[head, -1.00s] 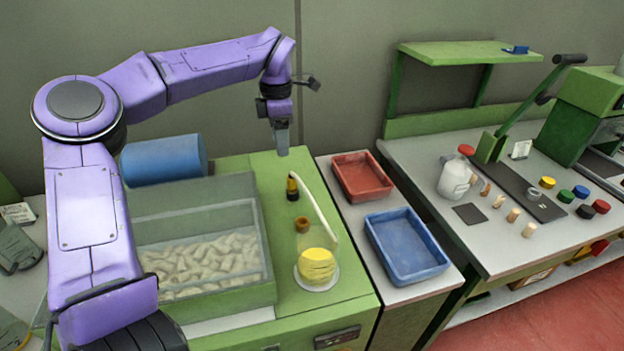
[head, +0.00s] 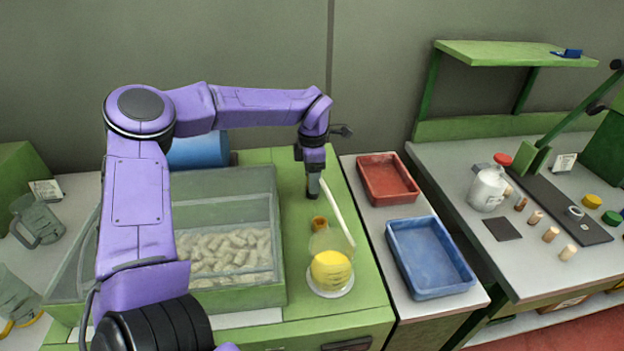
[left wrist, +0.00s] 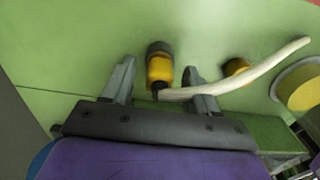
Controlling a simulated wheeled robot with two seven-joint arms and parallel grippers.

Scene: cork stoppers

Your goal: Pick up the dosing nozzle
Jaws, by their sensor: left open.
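The dosing nozzle (left wrist: 160,70), yellow with a dark cap and a pale hose, lies between the fingers of my left gripper (left wrist: 158,80) in the left wrist view. The fingers stand open on either side of it, with a visible gap. In the head view my left gripper (head: 313,188) is lowered over the green bench top and hides the nozzle. The pale hose (head: 338,210) shows beside it, running towards a clear vessel with yellow contents (head: 331,268). My right gripper is not in view.
A clear-walled bin (head: 262,297) of pale pieces stands left of the nozzle. A small brown-yellow fitting (head: 319,222) is close in front. A red tray (head: 388,178) and a blue tray (head: 430,290) lie to the right. A blue cylinder (head: 197,150) is behind the bin.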

